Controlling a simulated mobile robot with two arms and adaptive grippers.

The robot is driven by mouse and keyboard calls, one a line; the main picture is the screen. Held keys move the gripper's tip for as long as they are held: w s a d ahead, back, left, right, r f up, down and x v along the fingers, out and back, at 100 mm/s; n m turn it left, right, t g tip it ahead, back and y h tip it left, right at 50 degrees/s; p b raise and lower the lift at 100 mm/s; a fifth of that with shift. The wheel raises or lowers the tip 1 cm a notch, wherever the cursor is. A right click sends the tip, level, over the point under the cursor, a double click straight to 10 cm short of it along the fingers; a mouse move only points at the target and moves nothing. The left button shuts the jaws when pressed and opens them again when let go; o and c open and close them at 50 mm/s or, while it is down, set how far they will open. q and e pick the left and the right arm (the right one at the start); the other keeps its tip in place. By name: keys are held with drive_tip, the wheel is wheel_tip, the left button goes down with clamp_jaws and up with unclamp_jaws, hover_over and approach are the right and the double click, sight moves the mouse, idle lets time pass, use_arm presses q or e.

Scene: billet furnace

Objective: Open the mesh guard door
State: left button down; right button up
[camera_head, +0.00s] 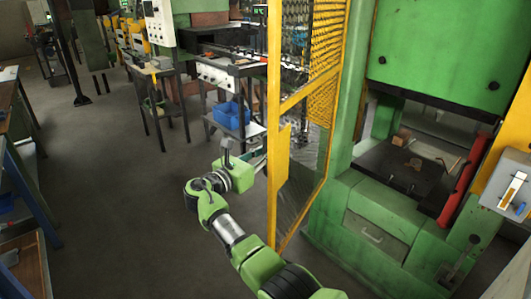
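The mesh guard door (282,165) is a tall yellow frame right of the middle, seen at a steep angle beside the green press. It has yellow-edged mesh above and a thin see-through lower part. A flat yellow plate is on its near post. One green arm of mine comes up from the bottom, right of centre, and bends back to the door; I take it as the right one. Its gripper (258,160) is at the near post, partly hidden by it. Whether it touches the door or is open or shut cannot be told. My other gripper is out of view.
The green press (433,50) with a dark bed (410,168) and a red bar (465,180) stands at right. Behind the door are a table with a blue bin (230,116) and machines. Grey floor (110,200) is clear at left. A workbench (20,200) lines the left edge.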

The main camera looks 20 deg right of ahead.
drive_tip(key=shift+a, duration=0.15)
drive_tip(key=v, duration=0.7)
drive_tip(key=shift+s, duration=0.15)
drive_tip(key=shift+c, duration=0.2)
